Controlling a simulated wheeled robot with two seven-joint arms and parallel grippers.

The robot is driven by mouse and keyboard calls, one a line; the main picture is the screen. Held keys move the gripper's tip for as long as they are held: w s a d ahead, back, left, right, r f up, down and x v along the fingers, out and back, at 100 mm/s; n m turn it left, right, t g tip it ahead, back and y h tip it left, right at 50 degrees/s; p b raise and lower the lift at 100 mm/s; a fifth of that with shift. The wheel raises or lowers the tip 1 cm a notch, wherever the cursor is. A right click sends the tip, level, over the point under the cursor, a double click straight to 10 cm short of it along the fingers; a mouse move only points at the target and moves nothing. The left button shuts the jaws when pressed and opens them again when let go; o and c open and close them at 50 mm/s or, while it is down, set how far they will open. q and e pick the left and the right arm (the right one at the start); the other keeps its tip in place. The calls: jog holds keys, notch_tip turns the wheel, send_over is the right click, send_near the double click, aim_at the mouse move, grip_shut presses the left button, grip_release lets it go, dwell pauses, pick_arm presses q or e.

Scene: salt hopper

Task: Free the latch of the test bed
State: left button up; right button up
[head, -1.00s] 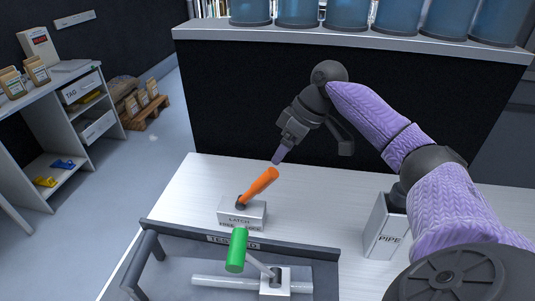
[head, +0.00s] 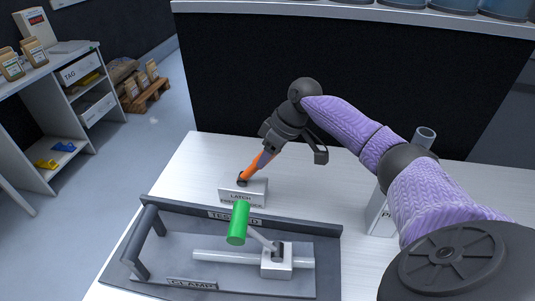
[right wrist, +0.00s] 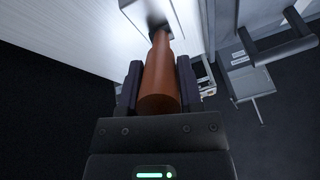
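The latch block (head: 243,198), a pale box labelled LATCH, stands behind the test bed (head: 330,250). Its orange lever (head: 250,168) leans up and to the right in the head view. My right gripper (head: 262,160) is at the lever's upper part. In the right wrist view the orange lever (right wrist: 160,85) lies between the two fingers (right wrist: 160,88), very close to both; I cannot tell whether they press on it. The test bed's clamp (head: 277,262) has a green handle (head: 238,223) tilted to the left. My left gripper is not in view.
A pipe (head: 424,138) stands upright in a holder (head: 381,215) labelled PIPE, partly behind my right arm. The white table (head: 180,180) is clear left of the latch block. A dark counter wall (head: 350,100) rises behind the table. A shelf unit (head: 60,130) stands at the far left.

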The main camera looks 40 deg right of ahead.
grip_shut()
dwell(1.1)
